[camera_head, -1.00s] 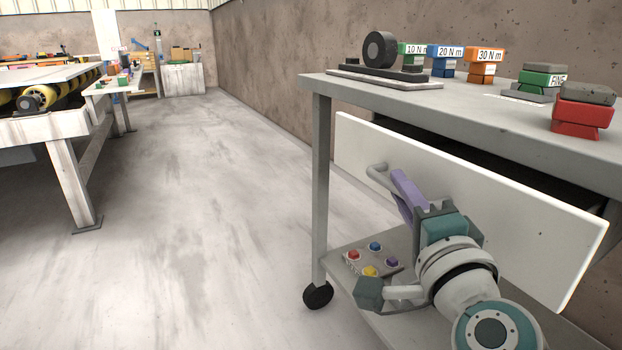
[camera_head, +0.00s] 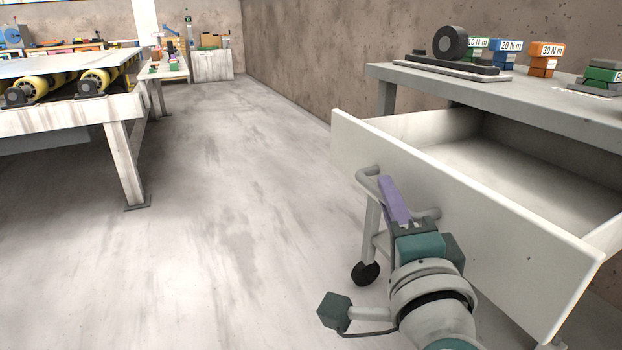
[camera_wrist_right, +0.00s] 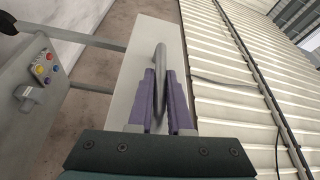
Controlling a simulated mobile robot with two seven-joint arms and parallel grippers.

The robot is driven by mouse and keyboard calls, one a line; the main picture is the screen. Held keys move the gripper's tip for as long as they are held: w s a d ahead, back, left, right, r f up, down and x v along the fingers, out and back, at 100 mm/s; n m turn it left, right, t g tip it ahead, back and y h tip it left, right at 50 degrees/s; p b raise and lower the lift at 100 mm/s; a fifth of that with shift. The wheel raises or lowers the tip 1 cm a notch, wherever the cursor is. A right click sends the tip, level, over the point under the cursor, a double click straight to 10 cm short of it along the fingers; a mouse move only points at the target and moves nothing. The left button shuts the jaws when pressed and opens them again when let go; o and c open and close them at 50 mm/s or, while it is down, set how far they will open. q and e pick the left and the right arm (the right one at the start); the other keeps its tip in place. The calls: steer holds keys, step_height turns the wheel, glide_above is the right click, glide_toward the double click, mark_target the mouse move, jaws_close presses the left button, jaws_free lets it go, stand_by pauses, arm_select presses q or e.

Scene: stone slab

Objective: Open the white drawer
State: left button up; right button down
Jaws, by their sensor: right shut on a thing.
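The white drawer (camera_head: 460,205) is pulled well out of the grey cart, and its inside looks empty. A grey bar handle (camera_head: 366,180) is on its front panel. My right gripper (camera_head: 392,195) has its purple fingers shut on this handle. In the right wrist view, the fingers (camera_wrist_right: 162,98) close from both sides around the grey handle (camera_wrist_right: 160,60), with the white drawer front (camera_wrist_right: 135,85) behind. My left gripper is in neither view.
The grey cart top (camera_head: 450,88) carries a black roll (camera_head: 450,42) on a stand and labelled blocks, including an orange one (camera_head: 546,55). A work table (camera_head: 70,115) with yellow rollers stands at the left. The floor (camera_head: 230,200) between is clear.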

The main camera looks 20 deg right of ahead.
steer(key=c, duration=0.8)
jaws_free()
steer(key=shift+c, duration=0.2)
steer(key=p+v, duration=0.1)
steer(key=v, duration=0.9)
steer(key=shift+d, duration=0.1)
